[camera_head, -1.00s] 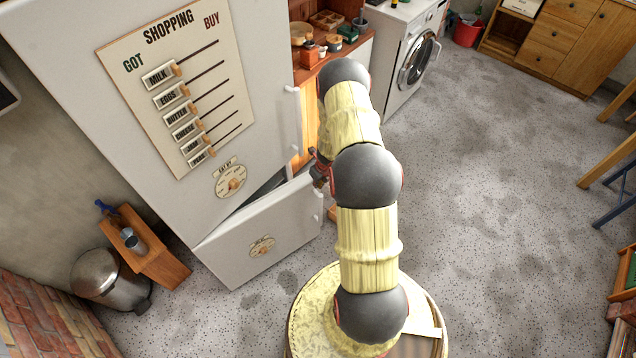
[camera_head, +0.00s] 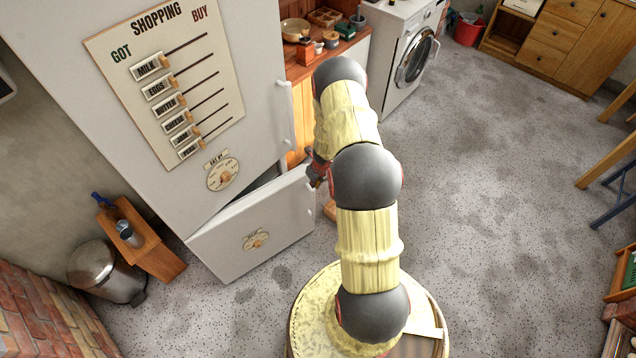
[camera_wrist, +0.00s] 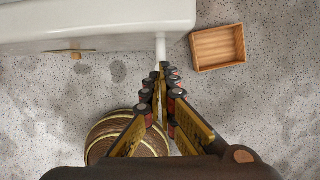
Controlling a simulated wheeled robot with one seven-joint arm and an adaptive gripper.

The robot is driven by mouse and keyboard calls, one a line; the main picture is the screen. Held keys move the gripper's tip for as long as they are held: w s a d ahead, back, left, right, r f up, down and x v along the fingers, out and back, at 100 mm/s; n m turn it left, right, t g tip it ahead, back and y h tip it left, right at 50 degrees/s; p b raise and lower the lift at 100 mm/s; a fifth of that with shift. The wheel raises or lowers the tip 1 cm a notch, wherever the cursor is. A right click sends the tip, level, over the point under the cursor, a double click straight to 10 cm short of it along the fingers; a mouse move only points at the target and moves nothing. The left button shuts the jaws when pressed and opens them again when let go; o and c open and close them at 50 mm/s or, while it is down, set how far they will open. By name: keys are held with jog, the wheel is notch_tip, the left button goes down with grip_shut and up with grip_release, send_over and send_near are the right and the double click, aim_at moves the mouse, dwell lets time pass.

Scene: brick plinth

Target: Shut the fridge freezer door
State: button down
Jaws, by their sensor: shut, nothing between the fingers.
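The white fridge freezer (camera_head: 245,130) stands at the left in the head view, its upper door closed. Its lower freezer door (camera_head: 225,252) is ajar, with a dark gap along its top edge on the right side. In the head view my gripper (camera_head: 316,180) is at the door's free right end, partly hidden by my arm. In the wrist view the freezer door (camera_wrist: 110,22) runs along the top left, with its white handle (camera_wrist: 160,47) just beyond the fingertips. My gripper (camera_wrist: 160,72) is shut and empty, its tips close to the handle; I cannot tell whether they touch.
A small open wooden box (camera_wrist: 218,47) lies on the floor to the right of the handle in the wrist view. A metal bin (camera_head: 105,272) and a wooden stand (camera_head: 150,252) are left of the fridge.

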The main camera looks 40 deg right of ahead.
jog(key=p+v, duration=0.3)
jog(key=v, duration=0.7)
jog(key=s+f+m+b, duration=0.3)
jog(key=s+f+b, duration=0.15)
jog(key=s, duration=0.35)
jog(key=s+a+f+m+t+y+b, duration=0.1)
jog(key=s+a+f+m+y+b, duration=0.15)
jog(key=a+m, duration=0.45)
jog(key=m+t+h+b, duration=0.4)
jog(key=m+t, duration=0.2)
jog(key=m, duration=2)
send_near(302, 182)
notch_tip(302, 182, down, 3)
jog(key=shift+w+d+b, duration=0.15)
jog(key=shift+w+d, duration=0.05)
jog(key=shift+w, duration=0.75)
jog(key=shift+w+d+b, duration=0.15)
jog(key=shift+w+d, duration=0.1)
jog(key=shift+w, duration=0.65)
